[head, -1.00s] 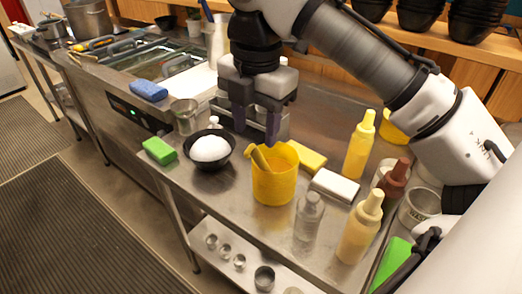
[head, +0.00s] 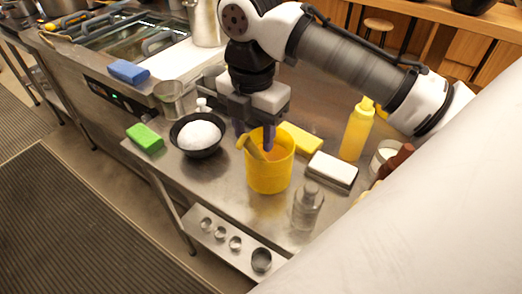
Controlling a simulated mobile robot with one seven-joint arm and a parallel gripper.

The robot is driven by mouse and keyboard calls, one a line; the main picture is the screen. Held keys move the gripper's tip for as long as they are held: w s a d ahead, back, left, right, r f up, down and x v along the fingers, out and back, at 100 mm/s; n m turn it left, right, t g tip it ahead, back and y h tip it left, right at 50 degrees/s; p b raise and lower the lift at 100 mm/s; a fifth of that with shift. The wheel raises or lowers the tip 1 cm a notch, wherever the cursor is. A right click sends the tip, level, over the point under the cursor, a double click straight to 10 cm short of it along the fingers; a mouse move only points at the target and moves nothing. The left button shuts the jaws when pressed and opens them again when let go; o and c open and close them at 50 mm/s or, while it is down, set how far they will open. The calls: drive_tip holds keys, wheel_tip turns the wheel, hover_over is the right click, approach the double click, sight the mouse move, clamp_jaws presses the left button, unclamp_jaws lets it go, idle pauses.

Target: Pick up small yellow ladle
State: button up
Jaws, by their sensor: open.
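A small yellow ladle (head: 252,149) leans in a yellow cup-shaped container (head: 269,177), its handle end resting over the left rim. Its lower part is hidden inside the container. My gripper (head: 254,140) points down over the container. Its two dark fingers are apart, with the fingertips at the rim and close to the ladle's handle. Whether a finger touches the ladle cannot be told.
A black bowl with white contents (head: 199,136) stands left of the container. A yellow sponge (head: 300,139), a white-topped block (head: 332,171), a clear bottle (head: 307,206) and a yellow squeeze bottle (head: 357,130) stand close on the right. A green sponge (head: 145,137) lies at the left edge.

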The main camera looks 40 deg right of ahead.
sight(257, 146)
drive_tip(key=shift+w+d+f+p, duration=0.1)
drive_tip(key=shift+d+f+p, duration=0.1)
drive_tip(key=shift+f, duration=0.7)
drive_tip(key=shift+w+d+f+p, duration=0.1)
drive_tip(key=shift+d+f, duration=0.05)
drive_tip(key=shift+f, duration=0.7)
drive_tip(key=shift+w+d+f+p, duration=0.1)
drive_tip(key=shift+d+f+p, duration=0.1)
drive_tip(key=shift+f, duration=0.7)
clamp_jaws()
